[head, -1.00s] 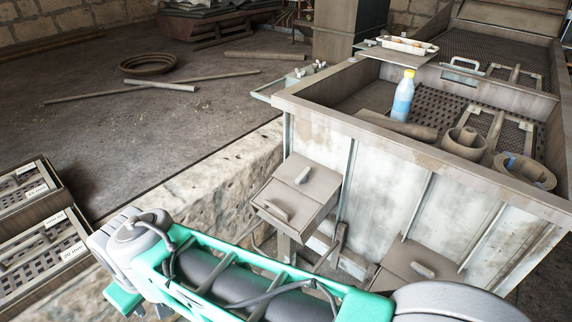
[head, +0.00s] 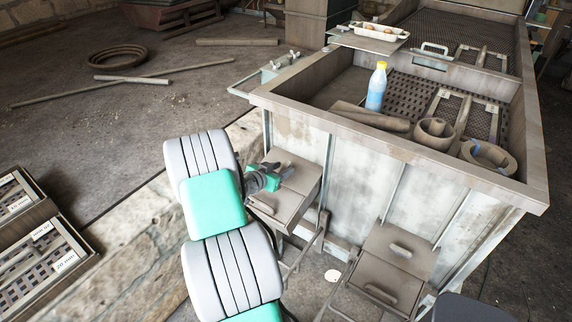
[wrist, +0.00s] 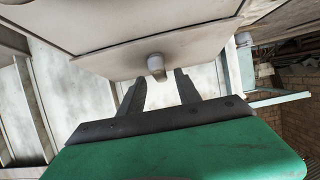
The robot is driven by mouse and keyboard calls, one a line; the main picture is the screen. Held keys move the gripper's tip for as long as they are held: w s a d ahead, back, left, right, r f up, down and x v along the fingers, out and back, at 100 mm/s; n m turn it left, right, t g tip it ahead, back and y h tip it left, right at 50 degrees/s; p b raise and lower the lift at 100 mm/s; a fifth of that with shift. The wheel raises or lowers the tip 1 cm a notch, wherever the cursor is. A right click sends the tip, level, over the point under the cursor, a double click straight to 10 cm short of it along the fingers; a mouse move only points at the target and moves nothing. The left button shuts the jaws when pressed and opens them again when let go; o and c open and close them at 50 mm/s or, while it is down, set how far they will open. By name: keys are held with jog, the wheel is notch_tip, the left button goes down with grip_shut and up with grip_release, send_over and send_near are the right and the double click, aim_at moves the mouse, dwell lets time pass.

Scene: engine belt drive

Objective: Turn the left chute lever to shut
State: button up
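The left chute (head: 297,200) is a grey-brown box on the front wall of the hopper. In the head view my gripper (head: 286,172) is at its upper face and covers the lever there. In the wrist view a pale, stubby lever end (wrist: 156,65) sticks out from the chute plate (wrist: 150,35). My gripper (wrist: 159,82) points at it with its two dark fingers apart. The lever end lies at the gap between the fingertips, with no clear contact on either side. The lever's full length and angle are hidden.
A lower handle (head: 262,206) sits on the left chute's front. A second chute (head: 395,265) with its own handles stands to the right. The hopper rim (head: 390,148) overhangs both. A bottle (head: 377,88) stands inside the hopper. Labelled screens (head: 45,250) lie at the left.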

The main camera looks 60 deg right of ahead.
aim_at(285, 167)
jog(key=x, duration=0.3)
jog(key=shift+d, duration=0.2)
jog(key=shift+c, duration=0.2)
grip_shut()
